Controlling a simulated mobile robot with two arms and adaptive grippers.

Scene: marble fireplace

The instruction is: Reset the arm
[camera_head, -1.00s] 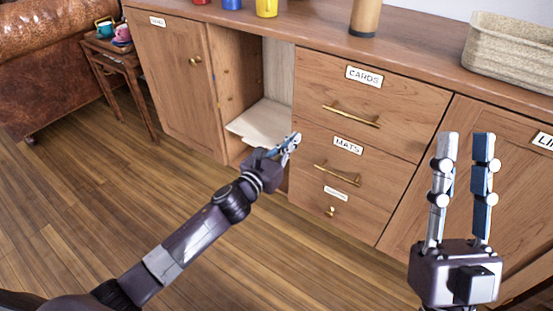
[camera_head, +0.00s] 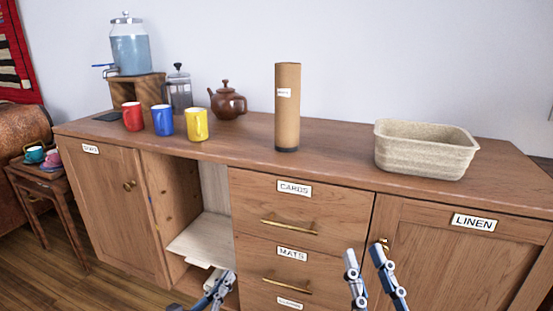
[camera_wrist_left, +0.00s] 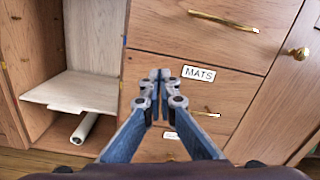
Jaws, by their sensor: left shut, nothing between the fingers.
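My left gripper (camera_head: 226,278) shows at the lower edge of the head view, in front of the open cubby of the wooden sideboard (camera_head: 330,155). In the left wrist view my left gripper (camera_wrist_left: 160,75) has its fingertips together with nothing between them, in front of the drawer labelled MATS (camera_wrist_left: 235,95) and apart from any handle as far as I can tell. My right gripper (camera_head: 364,252) is at the lower right of the head view, in front of the drawers and the LINEN door (camera_head: 480,260). Its two fingers stand apart and hold nothing.
On the sideboard top stand a red mug (camera_head: 132,117), a blue mug (camera_head: 162,120), a yellow mug (camera_head: 197,125), a brown teapot (camera_head: 228,102), a cardboard tube (camera_head: 287,110) and a woven basket (camera_head: 425,155). A white roll (camera_wrist_left: 84,128) lies below the cubby's shelf (camera_wrist_left: 85,93).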

